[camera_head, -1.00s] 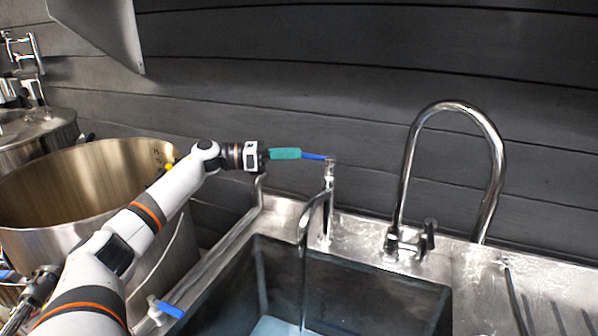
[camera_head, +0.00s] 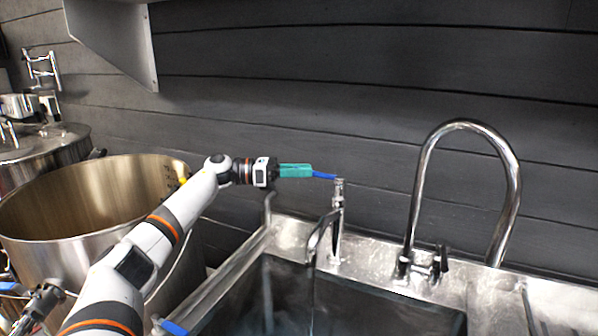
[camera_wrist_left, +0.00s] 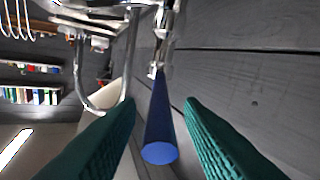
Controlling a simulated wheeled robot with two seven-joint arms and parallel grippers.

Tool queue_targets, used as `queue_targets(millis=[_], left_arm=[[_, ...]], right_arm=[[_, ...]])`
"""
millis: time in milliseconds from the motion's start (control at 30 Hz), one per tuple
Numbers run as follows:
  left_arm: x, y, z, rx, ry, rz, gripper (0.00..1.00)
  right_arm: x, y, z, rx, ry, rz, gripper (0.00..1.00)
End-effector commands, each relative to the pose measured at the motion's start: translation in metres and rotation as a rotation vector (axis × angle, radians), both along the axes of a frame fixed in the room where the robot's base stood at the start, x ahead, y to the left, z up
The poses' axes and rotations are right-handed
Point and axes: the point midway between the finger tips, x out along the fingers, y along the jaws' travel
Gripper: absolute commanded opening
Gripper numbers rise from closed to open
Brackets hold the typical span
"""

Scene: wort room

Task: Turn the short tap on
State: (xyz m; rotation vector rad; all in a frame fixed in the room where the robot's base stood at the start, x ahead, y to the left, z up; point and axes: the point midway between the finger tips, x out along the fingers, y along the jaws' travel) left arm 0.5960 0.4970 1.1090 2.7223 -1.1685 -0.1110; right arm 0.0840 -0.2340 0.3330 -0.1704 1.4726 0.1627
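The short tap (camera_head: 336,215) stands upright on the sink's back rim, its curved spout (camera_head: 318,232) over the basin. A thin vertical line runs down below the spout; it looks like a stream of water. The tap's blue lever (camera_head: 325,177) points left from its top. My left gripper (camera_head: 308,171) is at the lever's free end. In the left wrist view the blue lever (camera_wrist_left: 160,125) lies between the two teal fingers, with a gap visible on each side, so the gripper is open around it. My right gripper is not in view.
A tall arched tap (camera_head: 427,170) stands to the right on the same sink (camera_head: 285,232). A large open steel pot (camera_head: 60,235) is on the left beneath my left arm. The dark plank wall (camera_head: 350,110) is close behind the taps.

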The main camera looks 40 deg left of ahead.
Motion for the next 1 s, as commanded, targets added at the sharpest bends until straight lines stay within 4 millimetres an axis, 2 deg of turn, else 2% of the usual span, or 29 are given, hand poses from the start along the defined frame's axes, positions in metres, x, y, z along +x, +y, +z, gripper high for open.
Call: queue_targets(millis=[133,267,500,700,1000], left_arm=[[0.0,0.0,0.001,0.001,0.0,0.0,0.34],[0.0,0.0,0.014,0.001,-0.003,-0.001,0.34],[0.0,0.0,0.062,0.003,-0.006,-0.001,0.34],[0.0,0.0,0.091,0.001,-0.004,-0.001,0.34],[0.001,0.0,0.1,0.001,0.001,-0.001,0.34]], right_arm=[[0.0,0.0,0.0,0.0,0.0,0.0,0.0],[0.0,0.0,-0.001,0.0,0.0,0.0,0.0],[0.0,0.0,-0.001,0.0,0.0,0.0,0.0],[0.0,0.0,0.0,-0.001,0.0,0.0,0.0],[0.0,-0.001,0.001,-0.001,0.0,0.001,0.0]])
